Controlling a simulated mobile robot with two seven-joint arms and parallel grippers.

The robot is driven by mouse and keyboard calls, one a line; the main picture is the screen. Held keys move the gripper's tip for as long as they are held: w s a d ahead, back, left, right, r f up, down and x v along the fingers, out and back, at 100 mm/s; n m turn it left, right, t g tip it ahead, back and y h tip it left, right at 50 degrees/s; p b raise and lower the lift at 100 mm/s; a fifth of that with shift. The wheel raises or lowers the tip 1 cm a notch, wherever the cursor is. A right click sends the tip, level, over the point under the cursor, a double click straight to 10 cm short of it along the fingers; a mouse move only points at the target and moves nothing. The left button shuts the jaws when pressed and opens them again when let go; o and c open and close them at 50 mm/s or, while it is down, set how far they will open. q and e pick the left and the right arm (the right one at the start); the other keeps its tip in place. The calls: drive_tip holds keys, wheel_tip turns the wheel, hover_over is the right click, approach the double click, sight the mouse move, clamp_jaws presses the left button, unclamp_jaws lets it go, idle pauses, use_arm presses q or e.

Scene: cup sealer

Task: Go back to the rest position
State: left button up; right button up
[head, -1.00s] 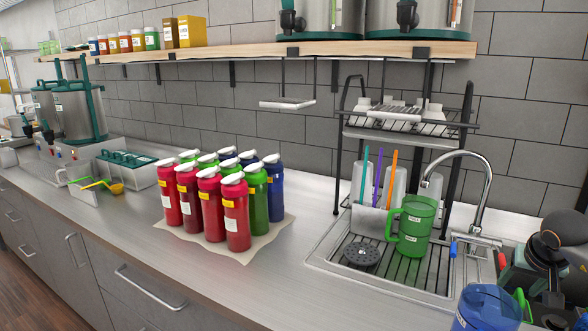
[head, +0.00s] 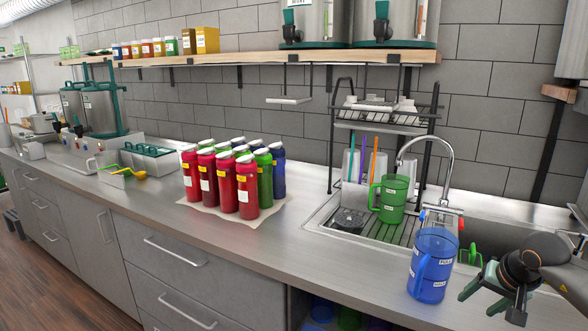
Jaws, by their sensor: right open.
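My right gripper (head: 484,293) is at the lower right in the head view. Its green-tipped fingers are apart and nothing shows between them. A blue measuring pitcher (head: 432,266) stands upright on the counter just left of the gripper, with a gap between them. My left gripper is not in view.
A green pitcher (head: 392,199) stands on the sink's drain rack (head: 375,229). Several red, green and blue bottles (head: 222,180) stand on a mat at the middle. The steel counter (head: 290,251) is clear between mat and blue pitcher. A shelf (head: 250,57) runs above.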

drive_tip(key=a+f+m+y, duration=0.2)
drive_tip(key=a+f+y, duration=0.35)
drive_tip(key=a, duration=0.65)
drive_tip(key=s+a+m+t+y, duration=0.2)
drive_tip(key=s+a+m+y, duration=0.25)
drive_tip(key=a+m, duration=0.5)
drive_tip(key=s+a+m+t+y, duration=0.3)
drive_tip(key=a+m+y, duration=0.2)
drive_tip(key=a+m, duration=0.5)
drive_tip(key=s+d+f+m+t+h, duration=0.25)
drive_tip(key=d+f+m+h, duration=0.2)
drive_tip(key=m, duration=0.95)
drive_tip(key=s+d+f+m+t+h, duration=0.25)
drive_tip(key=f+m+h, duration=0.3)
drive_tip(key=m, duration=0.85)
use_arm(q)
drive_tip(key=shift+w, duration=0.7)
use_arm(e)
drive_tip(key=s+d+f+m+g+h, duration=0.2)
drive_tip(key=s+f+m+g, duration=0.4)
drive_tip(key=s+f+m, duration=0.6)
drive_tip(key=shift+s+d+f+m+h, duration=0.25)
drive_tip(key=shift+s+f+m+h, duration=0.15)
drive_tip(key=shift+s+m, duration=0.55)
